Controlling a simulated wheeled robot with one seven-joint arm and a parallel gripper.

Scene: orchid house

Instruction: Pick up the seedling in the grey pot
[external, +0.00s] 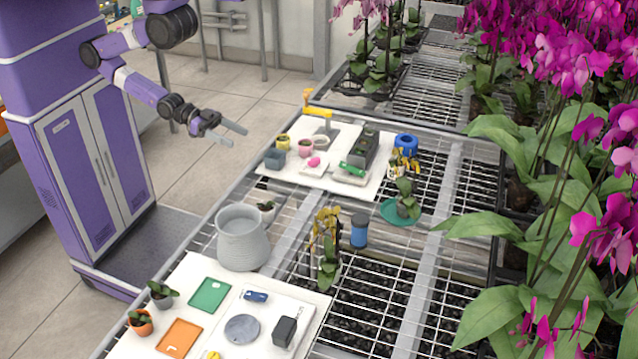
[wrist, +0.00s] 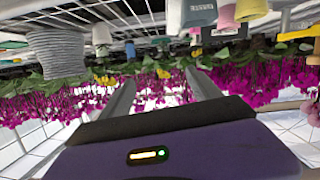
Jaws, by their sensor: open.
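The seedling in the grey pot (external: 162,300) is a small green-leaved plant standing upright at the near left edge of the white board, just behind a seedling in an orange pot (external: 140,323). I cannot make it out in the wrist view. My gripper (external: 239,137) is open and empty. It is in the air by the bench's left side, well behind the grey pot and far from it. Its two fingers (wrist: 160,78) also show in the wrist view with nothing between them.
Beside the grey pot lie a green tray (external: 209,294) and an orange tray (external: 179,338). A farther board (external: 285,166) holds several small pots and tools. Tall orchids crowd the right.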

